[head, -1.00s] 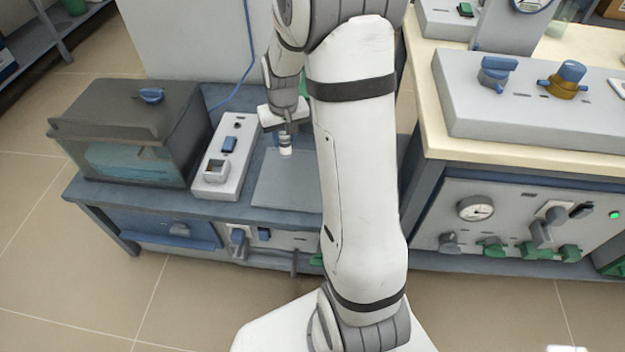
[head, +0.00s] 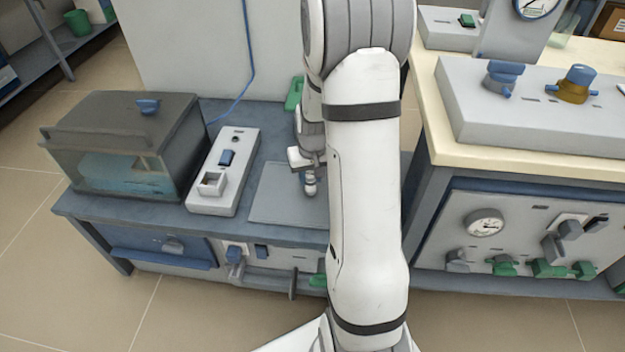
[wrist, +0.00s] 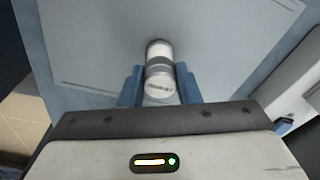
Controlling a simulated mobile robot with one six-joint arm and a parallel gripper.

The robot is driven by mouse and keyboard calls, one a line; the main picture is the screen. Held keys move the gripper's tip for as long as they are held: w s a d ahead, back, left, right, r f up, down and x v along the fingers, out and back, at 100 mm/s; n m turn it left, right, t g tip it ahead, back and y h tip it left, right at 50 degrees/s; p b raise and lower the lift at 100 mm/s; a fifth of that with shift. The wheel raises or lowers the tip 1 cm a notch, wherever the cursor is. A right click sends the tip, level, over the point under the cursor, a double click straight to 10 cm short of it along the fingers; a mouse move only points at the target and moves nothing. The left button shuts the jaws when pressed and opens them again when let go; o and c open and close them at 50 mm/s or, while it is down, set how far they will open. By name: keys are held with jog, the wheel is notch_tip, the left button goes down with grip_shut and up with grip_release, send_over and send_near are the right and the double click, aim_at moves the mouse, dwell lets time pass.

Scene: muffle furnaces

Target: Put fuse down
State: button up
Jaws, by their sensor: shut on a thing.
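The fuse (wrist: 159,52) is a short white cylinder with grey bands. My gripper (wrist: 159,80) is shut on it, with a blue finger on each side. In the head view the fuse (head: 310,187) hangs upright under my gripper (head: 308,173), over the right part of a flat grey plate (head: 272,207) on the bench. I cannot tell whether its lower end touches the plate. My arm hides the plate's right side.
Left of the plate stands a white box (head: 226,170) with a blue switch and an open square socket. A dark glass-sided case (head: 125,145) with a blue knob is farther left. A cream-topped bench (head: 500,155) stands right of my arm.

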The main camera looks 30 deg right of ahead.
aim_at(312, 178)
jog(key=shift+f, duration=0.3)
jog(key=o, duration=1)
notch_tip(312, 178, up, 11)
jog(key=s+p, duration=0.1)
jog(key=p, duration=0.3)
jog(key=s+a+r+n, duration=0.1)
jog(key=s+a+r, duration=0.3)
jog(key=s+a, duration=0.3)
jog(key=s+a+r+n, duration=0.1)
jog(key=s+a+r, duration=0.4)
jog(key=s, duration=0.6)
jog(key=shift+a, duration=0.95)
